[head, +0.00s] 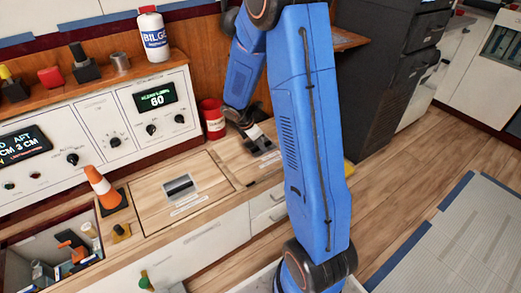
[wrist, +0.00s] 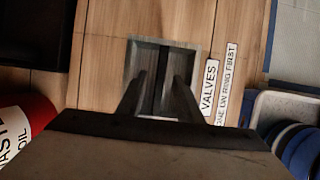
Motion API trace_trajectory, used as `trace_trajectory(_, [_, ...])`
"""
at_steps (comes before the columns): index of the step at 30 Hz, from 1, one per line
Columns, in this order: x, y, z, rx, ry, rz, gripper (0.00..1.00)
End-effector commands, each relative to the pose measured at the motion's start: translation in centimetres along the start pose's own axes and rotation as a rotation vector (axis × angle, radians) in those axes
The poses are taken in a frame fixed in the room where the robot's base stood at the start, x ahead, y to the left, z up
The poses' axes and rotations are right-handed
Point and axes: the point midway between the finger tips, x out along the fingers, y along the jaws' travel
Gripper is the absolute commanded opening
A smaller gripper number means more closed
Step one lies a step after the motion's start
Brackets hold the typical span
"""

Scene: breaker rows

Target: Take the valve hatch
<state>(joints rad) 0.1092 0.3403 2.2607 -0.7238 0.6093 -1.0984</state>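The valve hatch (wrist: 100,60) is a wooden panel in the counter with a square grey recess (wrist: 190,55) and a dark bar handle (wrist: 160,75) across it. A white label (wrist: 210,90) beside the recess reads "VALVES". My gripper (wrist: 159,78) is open over the recess, with one finger on each side of the bar and a gap showing on both sides. I cannot tell how deep the fingertips are. In the head view my gripper (head: 262,148) is low over the counter right of the red can, and my arm hides much of the hatch.
A red waste can (head: 212,120) stands close left of my gripper; it also shows in the wrist view (wrist: 25,125). The control panel (head: 110,120) rises behind.

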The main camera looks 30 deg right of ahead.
Motion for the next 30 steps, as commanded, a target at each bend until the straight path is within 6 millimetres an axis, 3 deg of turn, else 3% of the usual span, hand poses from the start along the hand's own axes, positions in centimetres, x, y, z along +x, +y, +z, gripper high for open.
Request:
trace_trajectory(5, [-0.01, 0.00, 0.00, 0.000, 0.000, 0.000, 0.30])
trace_trajectory(9, [-0.01, 0.00, 0.00, 0.000, 0.000, 0.000, 0.00])
trace_trajectory(30, [-0.03, 0.02, 0.00, 0.000, 0.000, 0.001, 0.00])
